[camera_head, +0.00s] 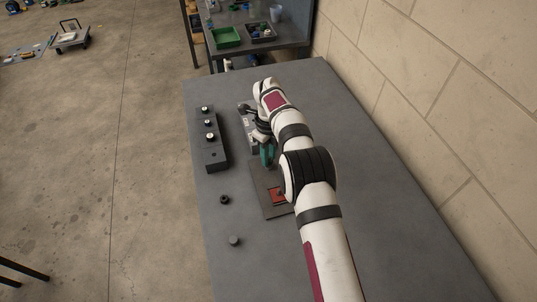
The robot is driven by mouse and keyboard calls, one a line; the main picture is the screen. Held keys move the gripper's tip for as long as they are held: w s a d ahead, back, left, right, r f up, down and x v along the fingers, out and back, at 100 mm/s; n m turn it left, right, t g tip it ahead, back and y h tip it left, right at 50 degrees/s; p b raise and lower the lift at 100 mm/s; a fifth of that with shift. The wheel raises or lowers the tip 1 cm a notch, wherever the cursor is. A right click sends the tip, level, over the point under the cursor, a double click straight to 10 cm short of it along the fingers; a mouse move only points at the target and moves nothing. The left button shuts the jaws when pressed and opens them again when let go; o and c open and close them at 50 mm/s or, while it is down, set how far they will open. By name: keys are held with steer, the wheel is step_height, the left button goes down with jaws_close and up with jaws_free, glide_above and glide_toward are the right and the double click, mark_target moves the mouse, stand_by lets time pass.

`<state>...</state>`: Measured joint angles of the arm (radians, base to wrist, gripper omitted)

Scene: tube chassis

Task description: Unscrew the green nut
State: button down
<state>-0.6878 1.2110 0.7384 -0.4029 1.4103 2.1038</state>
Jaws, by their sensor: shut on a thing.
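My gripper (266,141) points down over the near end of a dark grey fixture (246,121) in the middle of the table, in the head view. A teal-green part (267,155) shows right at my gripper's lower end. It is too small to make out its shape, but it appears to be the green nut, with my gripper shut on it. The jaws and the exact contact are mostly hidden by my wrist. Just in front lies a flat brown-grey plate (264,204) with a red part (278,195) on it, partly behind my arm.
A long dark block (214,153) with several round light-topped knobs stands to the left. A dark ring (224,199) and a small grey cylinder (234,240) lie near the table's left edge. A brick wall (440,90) bounds the right. The table's right side is clear.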

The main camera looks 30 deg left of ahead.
stand_by(0.5)
steer(key=n, duration=0.5)
steer(key=n, duration=0.5)
steer(key=shift+n, duration=0.3)
steer(key=shift+n, duration=0.9)
steer(key=n, duration=0.3)
